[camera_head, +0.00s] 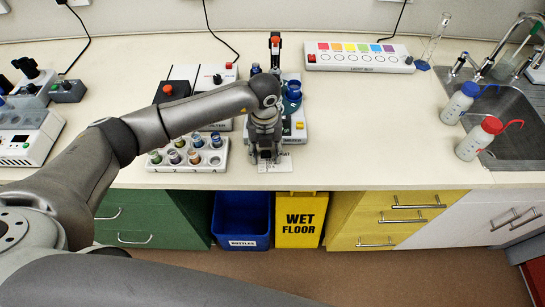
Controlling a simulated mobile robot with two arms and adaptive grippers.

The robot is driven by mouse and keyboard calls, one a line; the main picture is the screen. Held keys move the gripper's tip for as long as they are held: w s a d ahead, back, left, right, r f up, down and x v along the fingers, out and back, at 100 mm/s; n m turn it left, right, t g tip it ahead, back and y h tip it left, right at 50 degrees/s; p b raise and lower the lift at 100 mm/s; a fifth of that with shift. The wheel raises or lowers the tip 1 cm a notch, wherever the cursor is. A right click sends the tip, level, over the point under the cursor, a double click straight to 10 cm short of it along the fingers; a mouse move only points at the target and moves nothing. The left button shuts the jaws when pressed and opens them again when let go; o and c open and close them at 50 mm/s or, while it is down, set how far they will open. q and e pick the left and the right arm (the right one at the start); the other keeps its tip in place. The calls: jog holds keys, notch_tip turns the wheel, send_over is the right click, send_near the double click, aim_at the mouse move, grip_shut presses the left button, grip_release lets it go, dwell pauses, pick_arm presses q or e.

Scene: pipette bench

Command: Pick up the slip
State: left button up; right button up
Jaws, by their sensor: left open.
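A white paper slip (285,166) lies flat on the pale bench top near its front edge. Dark marks show on it, too small to read. My left gripper (266,158) points down right over the slip and hides part of it. The gripper is open, with its fingertips close above or at the paper; I cannot tell whether they touch it. My right gripper is out of view.
A white rack (157,165) with several coloured caps stands just left of the gripper. A white device (297,128) with a blue part is close behind it. Wash bottles (460,103) and a sink stand at right. The bench front to the right is clear.

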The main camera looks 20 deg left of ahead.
pick_arm(q)
jog(key=c, duration=0.9)
jog(key=shift+r, duration=0.1)
